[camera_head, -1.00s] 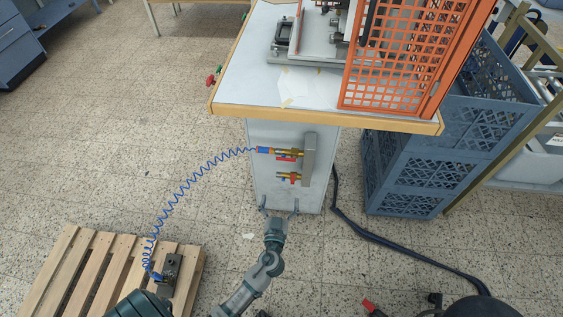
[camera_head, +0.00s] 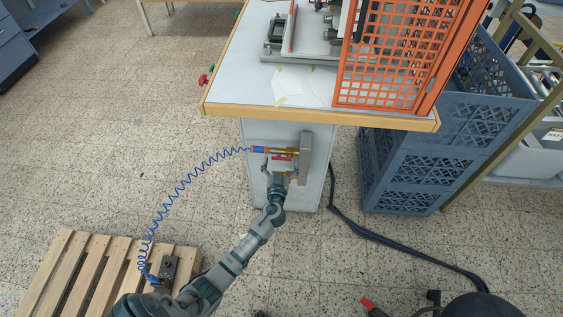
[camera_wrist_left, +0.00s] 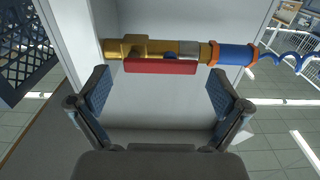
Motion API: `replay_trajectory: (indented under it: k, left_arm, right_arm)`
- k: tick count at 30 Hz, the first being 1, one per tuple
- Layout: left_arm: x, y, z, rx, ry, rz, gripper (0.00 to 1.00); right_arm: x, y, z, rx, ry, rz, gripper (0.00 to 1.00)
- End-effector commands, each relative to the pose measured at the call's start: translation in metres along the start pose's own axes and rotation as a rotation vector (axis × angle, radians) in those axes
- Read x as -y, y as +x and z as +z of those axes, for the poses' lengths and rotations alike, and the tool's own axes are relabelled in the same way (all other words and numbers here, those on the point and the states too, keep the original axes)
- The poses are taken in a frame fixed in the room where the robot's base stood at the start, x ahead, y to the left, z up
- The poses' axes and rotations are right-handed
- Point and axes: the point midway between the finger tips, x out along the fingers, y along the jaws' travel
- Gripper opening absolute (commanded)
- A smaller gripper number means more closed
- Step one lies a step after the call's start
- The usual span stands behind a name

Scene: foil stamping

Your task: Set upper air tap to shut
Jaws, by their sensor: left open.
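The upper air tap (camera_head: 285,152) is brass with a red lever (camera_wrist_left: 160,67), on a grey block (camera_head: 308,150) at the front of the white cabinet. The lever lies along the brass pipe (camera_wrist_left: 140,48). A blue fitting (camera_wrist_left: 238,54) joins the tap to a coiled blue hose (camera_head: 178,188). My left gripper (camera_head: 281,166) is open just before the tap. In the left wrist view its padded fingers (camera_wrist_left: 160,88) stand on either side of the lever, with nothing held. The lower tap (camera_head: 292,176) is mostly hidden behind the gripper. My right gripper is not seen.
The worktop (camera_head: 240,85) overhangs the taps and carries a machine with an orange guard (camera_head: 385,75). Blue crates (camera_head: 410,170) stand right of the cabinet. A black cable (camera_head: 370,235) crosses the floor. A wooden pallet (camera_head: 65,275) lies at lower left.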

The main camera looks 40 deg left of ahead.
Motion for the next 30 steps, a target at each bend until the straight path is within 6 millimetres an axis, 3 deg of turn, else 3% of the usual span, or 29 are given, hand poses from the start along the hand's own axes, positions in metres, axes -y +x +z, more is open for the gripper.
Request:
replay_trajectory:
  k: [3,4,10,11,21,30]
  left_arm:
    - [0.0000,-0.0002,-0.0001,0.000,0.000,0.000,1.00]
    - [0.0000,-0.0002,-0.0001,0.000,0.000,0.000,0.95]
    - [0.0000,-0.0003,-0.0001,0.000,0.000,0.000,0.45]
    - [-0.0001,-0.0003,-0.0001,0.000,0.000,0.000,0.43]
    - [-0.0003,-0.0004,-0.0011,0.000,0.038,0.000,0.43]
    - [-0.0027,-0.0006,-0.0065,-0.001,0.224,0.001,0.43]
  right_arm:
    - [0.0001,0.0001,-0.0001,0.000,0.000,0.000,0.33]
    - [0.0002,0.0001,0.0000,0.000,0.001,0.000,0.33]
    - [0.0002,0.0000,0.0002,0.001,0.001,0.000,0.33]
    - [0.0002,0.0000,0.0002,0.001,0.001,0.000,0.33]
    - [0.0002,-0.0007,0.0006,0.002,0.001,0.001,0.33]
    - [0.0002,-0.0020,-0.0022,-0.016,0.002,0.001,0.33]
